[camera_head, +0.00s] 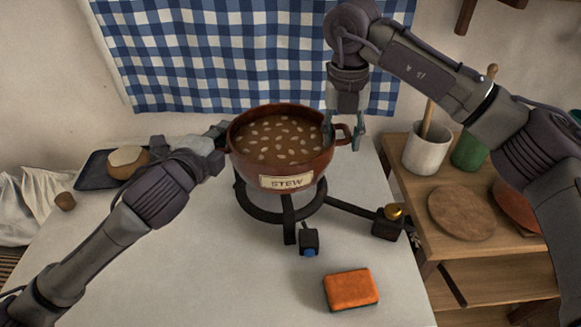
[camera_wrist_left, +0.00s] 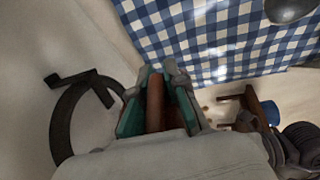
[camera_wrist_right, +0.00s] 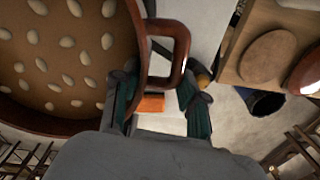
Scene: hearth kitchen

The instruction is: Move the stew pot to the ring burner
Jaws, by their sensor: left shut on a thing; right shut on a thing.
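The brown stew pot (camera_head: 307,168), labelled STEW and full of stew with pale pieces, is upright over the black ring burner (camera_head: 289,213). I cannot tell whether its base touches the ring. My left gripper (camera_head: 218,135) is shut on the pot's left handle, which shows between the teal fingers (camera_wrist_left: 157,100) in the left wrist view. My right gripper (camera_head: 343,130) comes down from above and is shut on the right handle (camera_wrist_right: 180,45). In the right wrist view the pot's rim and stew fill the left side.
An orange sponge (camera_head: 351,289) lies on the white counter in front of the burner. A dark tray (camera_head: 92,172) with a round loaf (camera_head: 128,161) is at left. A wooden side table (camera_head: 405,172) with a white crock (camera_head: 427,149) and round board (camera_head: 461,213) stands at right.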

